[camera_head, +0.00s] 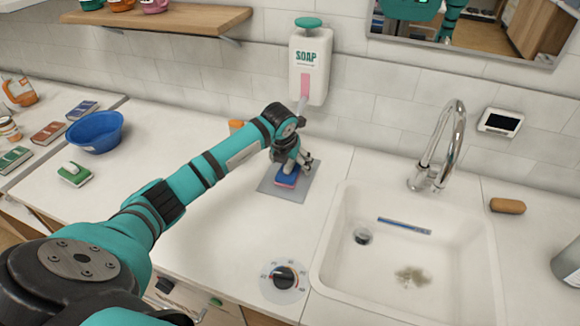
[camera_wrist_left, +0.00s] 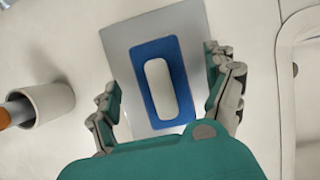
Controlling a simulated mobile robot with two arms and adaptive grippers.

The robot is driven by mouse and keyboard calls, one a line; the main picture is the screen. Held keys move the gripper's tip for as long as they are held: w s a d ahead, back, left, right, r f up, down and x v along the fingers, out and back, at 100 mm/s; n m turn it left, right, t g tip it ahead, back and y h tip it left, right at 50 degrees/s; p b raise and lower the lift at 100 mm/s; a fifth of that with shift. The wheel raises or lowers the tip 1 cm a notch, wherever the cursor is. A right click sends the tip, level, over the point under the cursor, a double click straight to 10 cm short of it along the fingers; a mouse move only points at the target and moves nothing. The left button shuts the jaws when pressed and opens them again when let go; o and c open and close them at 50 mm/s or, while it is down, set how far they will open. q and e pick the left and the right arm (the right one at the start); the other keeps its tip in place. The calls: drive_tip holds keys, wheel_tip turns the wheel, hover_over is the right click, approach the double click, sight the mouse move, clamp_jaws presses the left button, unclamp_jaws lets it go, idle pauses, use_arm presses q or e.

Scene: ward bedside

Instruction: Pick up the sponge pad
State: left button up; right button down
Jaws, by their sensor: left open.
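The sponge pad (camera_head: 286,181) is a blue and pink block lying on a grey mat (camera_head: 305,183) left of the sink. In the left wrist view the pad (camera_wrist_left: 171,53) shows a blue top with a white rounded handle (camera_wrist_left: 158,88). My left gripper (camera_head: 295,163) reaches down over the pad and hides part of it. In the left wrist view the gripper (camera_wrist_left: 166,92) is open, one finger on each side of the pad, with gaps showing between fingers and pad. My right gripper is not in view.
The sink (camera_head: 340,285) and tap (camera_head: 445,145) are to the right. A soap dispenser (camera_head: 310,68) hangs on the wall behind. A cup (camera_wrist_left: 48,103) with something orange stands near the mat. A blue bowl (camera_head: 96,132) and green handled pad (camera_head: 72,177) are at left.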

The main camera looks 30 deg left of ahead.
use_arm(q)
drive_tip(key=shift+w+f, duration=0.15)
drive_tip(key=shift+f, duration=0.3)
drive_tip(key=c, duration=1.3)
drive_tip(key=shift+r, duration=0.1)
